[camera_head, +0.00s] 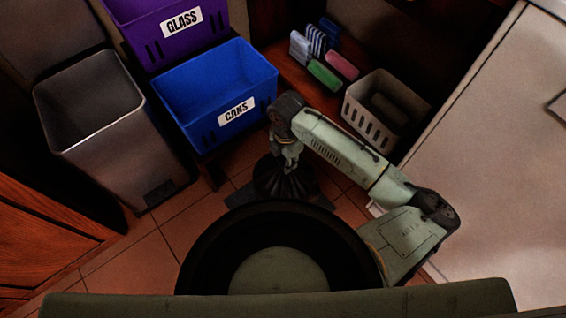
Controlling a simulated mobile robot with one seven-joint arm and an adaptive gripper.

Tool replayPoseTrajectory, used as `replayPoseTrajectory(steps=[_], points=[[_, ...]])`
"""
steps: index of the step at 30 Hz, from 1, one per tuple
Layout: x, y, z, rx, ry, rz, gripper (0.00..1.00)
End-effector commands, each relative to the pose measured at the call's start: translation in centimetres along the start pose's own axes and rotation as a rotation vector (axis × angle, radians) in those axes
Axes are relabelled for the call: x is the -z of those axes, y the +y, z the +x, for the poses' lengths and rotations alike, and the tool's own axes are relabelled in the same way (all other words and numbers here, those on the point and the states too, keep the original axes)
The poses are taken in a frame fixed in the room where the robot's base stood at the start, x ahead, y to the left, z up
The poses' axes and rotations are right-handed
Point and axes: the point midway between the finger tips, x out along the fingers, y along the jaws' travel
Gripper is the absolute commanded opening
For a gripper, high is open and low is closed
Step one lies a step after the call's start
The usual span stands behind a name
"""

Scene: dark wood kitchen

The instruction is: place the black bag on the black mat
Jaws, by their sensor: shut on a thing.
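The black bag (284,181) hangs from or stands under my gripper (288,157), its top gathered between the fingers. My gripper is shut on the top of the bag. The black mat (240,194) is a dark flat patch on the tiled floor, partly hidden by the bag and by my own round body. The bag is over or on the mat; I cannot tell whether its bottom touches it.
A grey open bin (95,110) stands at left, with a blue CANS crate (215,90) and a purple GLASS crate (170,30) beside it. A light basket (370,122) and folded cloths (325,75) are behind my arm. A pale surface (490,160) borders the right.

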Motion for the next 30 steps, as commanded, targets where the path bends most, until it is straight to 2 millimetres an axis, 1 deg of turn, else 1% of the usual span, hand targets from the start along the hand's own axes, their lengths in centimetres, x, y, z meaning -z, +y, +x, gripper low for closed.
replayPoseTrajectory(steps=[6,9,21,22,30], points=[[0.2,-0.1,2.4,0.001,0.003,0.001,0.00],[0.1,0.0,3.1,-0.002,0.002,0.000,0.00],[0.2,0.0,3.5,-0.001,0.002,0.000,0.00],[0.2,-0.1,3.7,0.001,0.002,0.000,0.26],[0.2,-0.1,3.6,0.001,0.002,0.000,0.44]])
